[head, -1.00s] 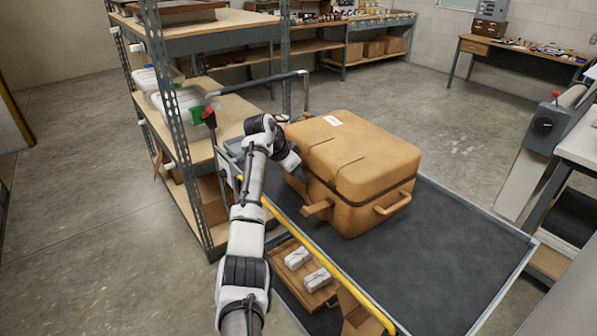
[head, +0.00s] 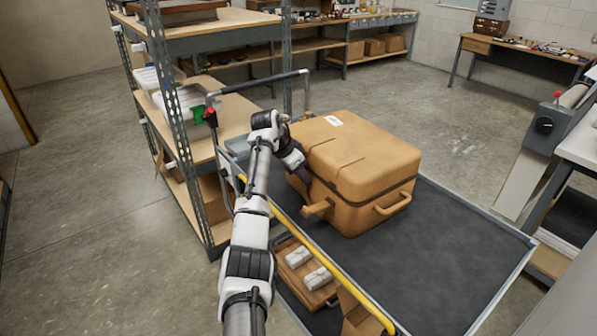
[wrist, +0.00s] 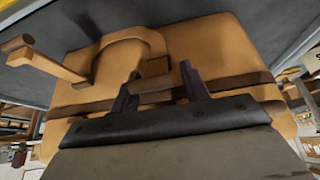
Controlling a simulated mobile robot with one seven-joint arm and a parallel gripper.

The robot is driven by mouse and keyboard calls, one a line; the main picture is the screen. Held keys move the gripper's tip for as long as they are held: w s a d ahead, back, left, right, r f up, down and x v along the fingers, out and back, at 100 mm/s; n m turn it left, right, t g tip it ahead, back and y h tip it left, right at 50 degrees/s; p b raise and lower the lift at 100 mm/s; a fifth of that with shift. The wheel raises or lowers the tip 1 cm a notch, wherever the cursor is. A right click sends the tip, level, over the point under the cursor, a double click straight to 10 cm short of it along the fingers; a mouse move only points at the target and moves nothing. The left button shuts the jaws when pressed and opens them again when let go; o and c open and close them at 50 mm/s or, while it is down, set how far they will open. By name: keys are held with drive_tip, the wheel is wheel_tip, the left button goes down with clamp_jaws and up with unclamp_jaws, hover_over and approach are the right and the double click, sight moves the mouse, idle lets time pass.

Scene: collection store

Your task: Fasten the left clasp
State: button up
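The tan case (head: 365,155) lies on the cart with its lid down and a dark band around its seam. My gripper (head: 299,174) is at its left-hand side face; the fingertips are hard to see in the head view. In the wrist view my gripper (wrist: 163,88) has its two dark fingers apart, one on each side of a small brown clasp piece (wrist: 154,90) at the band. There seems to be a gap to the right finger; contact is unclear. A tan bar (wrist: 45,60) juts from the same face, and it also shows in the head view (head: 317,208).
The case stands on the dark cart top (head: 440,255), which is clear at the front right. A yellow rail (head: 345,285) edges the cart. A shelf rack (head: 185,130) stands close on the left. A carry handle (head: 393,203) is on the case's right face.

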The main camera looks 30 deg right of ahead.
drive_tip(key=b+v, duration=0.3)
drive_tip(key=v, duration=1)
drive_tip(key=shift+r+b, duration=0.35)
drive_tip(key=shift+b, duration=0.05)
drive_tip(key=shift+a, duration=0.15)
